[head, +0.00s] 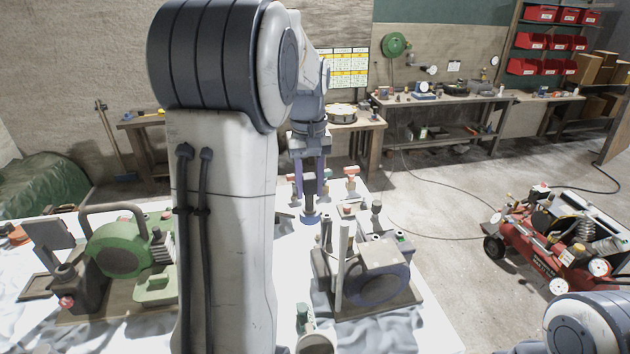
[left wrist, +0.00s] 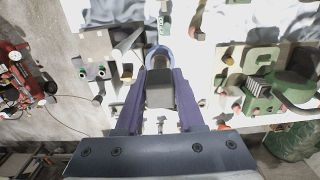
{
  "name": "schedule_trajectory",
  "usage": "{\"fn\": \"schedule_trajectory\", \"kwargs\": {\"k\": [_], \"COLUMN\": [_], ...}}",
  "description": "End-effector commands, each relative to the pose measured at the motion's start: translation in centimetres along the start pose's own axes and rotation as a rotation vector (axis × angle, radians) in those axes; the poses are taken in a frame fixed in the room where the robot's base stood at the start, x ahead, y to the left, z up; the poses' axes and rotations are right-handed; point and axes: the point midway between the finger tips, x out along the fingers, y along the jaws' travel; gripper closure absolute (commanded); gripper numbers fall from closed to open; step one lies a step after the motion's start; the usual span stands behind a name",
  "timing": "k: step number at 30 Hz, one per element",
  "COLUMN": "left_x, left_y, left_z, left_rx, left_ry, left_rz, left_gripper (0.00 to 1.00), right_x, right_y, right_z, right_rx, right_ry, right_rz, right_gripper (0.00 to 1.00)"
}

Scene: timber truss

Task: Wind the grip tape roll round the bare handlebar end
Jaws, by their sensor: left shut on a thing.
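My left gripper (head: 309,205) points down over the far part of the white-covered table. It is shut on a small blue ring-shaped thing, which looks like the grip tape roll (head: 309,218); the roll (left wrist: 158,51) also shows between the fingertips in the left wrist view. A pale bare tube (head: 343,262) stands on the grey machine nearer to me; it may be the handlebar end, but I cannot tell for sure. In the left wrist view a pale tube (left wrist: 128,41) lies left of the roll, apart from it. My right gripper is out of view.
A green machine (head: 118,250) stands left on the table, with the grey machine (head: 382,268) right of my arm. Small pegs and knobs stand near the gripper. A red compressor (head: 560,240) is on the floor at right. My left arm hides the table's middle.

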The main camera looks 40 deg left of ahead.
Motion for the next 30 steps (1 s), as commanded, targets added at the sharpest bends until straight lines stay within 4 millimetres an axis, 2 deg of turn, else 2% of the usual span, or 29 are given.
{"fn": "schedule_trajectory", "kwargs": {"k": [8,30], "left_x": [0.3,7.5], "left_y": [-0.1,0.0], "left_z": [0.1,0.2], "left_rx": [-0.001,0.0], "left_ry": [0.0,-0.001], "left_rz": [0.0,-0.001], "left_gripper": [1.0,1.0], "right_x": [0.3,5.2], "right_y": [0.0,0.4], "right_z": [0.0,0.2], "right_rx": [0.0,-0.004], "right_ry": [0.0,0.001], "right_rz": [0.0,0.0], "right_gripper": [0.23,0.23]}}
